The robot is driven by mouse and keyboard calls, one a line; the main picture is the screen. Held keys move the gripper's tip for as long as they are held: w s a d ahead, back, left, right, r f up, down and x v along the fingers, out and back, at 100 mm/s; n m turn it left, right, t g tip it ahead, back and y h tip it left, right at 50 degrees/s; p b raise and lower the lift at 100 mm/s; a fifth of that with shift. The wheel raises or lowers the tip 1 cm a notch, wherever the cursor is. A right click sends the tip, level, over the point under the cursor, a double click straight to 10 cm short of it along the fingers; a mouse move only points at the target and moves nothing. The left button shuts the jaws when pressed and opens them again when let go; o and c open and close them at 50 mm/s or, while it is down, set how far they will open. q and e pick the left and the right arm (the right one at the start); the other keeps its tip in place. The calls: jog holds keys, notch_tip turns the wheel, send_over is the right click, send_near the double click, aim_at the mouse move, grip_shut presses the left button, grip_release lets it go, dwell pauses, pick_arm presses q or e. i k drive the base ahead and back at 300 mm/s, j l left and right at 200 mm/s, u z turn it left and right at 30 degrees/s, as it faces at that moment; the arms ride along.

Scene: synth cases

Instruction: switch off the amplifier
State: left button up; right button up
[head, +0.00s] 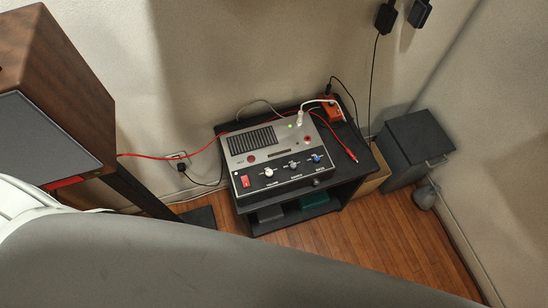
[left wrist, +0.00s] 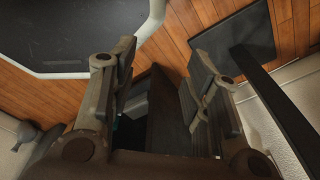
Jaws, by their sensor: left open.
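The amplifier (head: 270,150) sits on a black stand (head: 335,165) in the middle of the head view. It has a grey top with a dark vent grille and a small green light (head: 290,126). Its dark sloping front carries a red switch (head: 245,181) at the left, then white, grey and blue knobs. I cannot tell which way the switch is set. My left gripper (left wrist: 163,54) shows only in the left wrist view, with its fingers apart and nothing between the tips. The amplifier's controls cannot be made out there. My right gripper is in neither view.
A wooden speaker (head: 75,75) stands at the left on a dark stand; its foot plate (left wrist: 236,46) shows in the left wrist view. Red and dark cables run to the amplifier. A dark box (head: 412,145) stands right of the stand. Wooden floor (head: 370,230) in front is clear.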

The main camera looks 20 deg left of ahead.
aim_at(245, 180)
jog(key=u, duration=0.85)
